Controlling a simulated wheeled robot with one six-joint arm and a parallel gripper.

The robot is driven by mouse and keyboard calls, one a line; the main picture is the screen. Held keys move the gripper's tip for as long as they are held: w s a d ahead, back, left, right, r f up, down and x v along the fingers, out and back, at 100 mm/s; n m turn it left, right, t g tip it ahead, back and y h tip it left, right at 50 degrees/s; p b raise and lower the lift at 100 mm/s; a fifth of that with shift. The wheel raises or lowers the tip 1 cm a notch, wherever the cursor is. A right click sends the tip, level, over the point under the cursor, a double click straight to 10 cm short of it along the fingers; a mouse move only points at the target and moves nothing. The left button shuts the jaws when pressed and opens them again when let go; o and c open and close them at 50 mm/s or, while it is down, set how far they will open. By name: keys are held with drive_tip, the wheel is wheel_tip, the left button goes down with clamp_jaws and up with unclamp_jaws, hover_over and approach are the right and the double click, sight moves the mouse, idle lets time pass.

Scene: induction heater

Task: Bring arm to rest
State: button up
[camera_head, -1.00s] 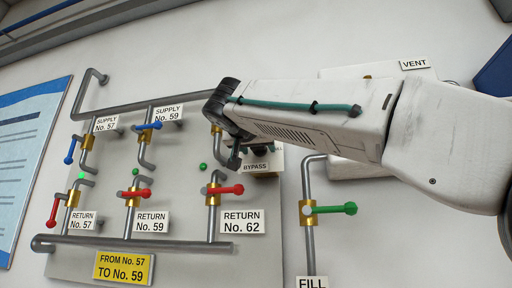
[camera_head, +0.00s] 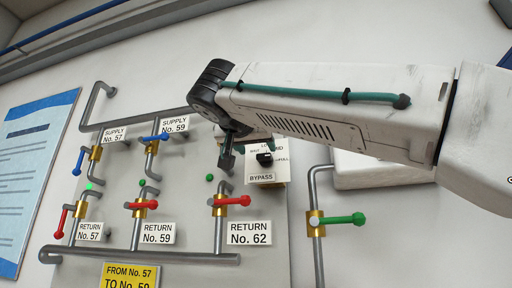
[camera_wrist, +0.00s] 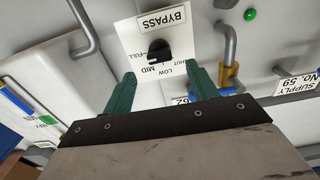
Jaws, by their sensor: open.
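My gripper (camera_head: 227,160) is at the end of my white arm, in front of the pipe panel and just left of the bypass box in the head view. In the wrist view, its two green fingers (camera_wrist: 163,84) are spread apart with nothing between them. The bypass box (camera_head: 281,172) has a black knob (camera_head: 264,159) on its white face. In the wrist view the knob (camera_wrist: 158,49) shows beyond the fingertips, apart from them, with LOW, MID and FULL marks around it. Part of the panel behind my arm is hidden.
Red-handled return valves (camera_head: 232,201), blue-handled supply valves (camera_head: 155,137) and a green-handled valve (camera_head: 345,219) stick out from the pipes. A yellow sign (camera_head: 130,274) is at the lower left, a poster (camera_head: 32,170) at the far left. Pipes surround my gripper closely.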

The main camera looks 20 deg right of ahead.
idle(0.4)
drive_tip(key=w+a+f+n+g+y, duration=0.25)
drive_tip(key=f+n, duration=0.35)
drive_tip(key=f, duration=0.5)
drive_tip(key=s+d+f+n+g+y, duration=0.1)
drive_tip(key=s+f+n+g+y, duration=0.1)
drive_tip(key=f, duration=0.7)
drive_tip(key=s+d+f+n+g+y, duration=0.1)
drive_tip(key=s+f+g, duration=0.1)
drive_tip(key=f, duration=0.8)
drive_tip(key=s+d+f+g+y, duration=0.2)
drive_tip(key=s+d+f+g, duration=0.1)
drive_tip(key=s+f, duration=0.8)
drive_tip(key=s+d+f+m+g+y, duration=0.1)
drive_tip(key=s+d+f+g+y, duration=0.2)
drive_tip(key=s+f, duration=0.8)
wheel_tip(320, 180, down, 7)
drive_tip(key=shift+s+d+r+m+g, duration=0.1)
drive_tip(key=shift+s+d+m+g, duration=0.25)
drive_tip(key=shift+d, duration=0.5)
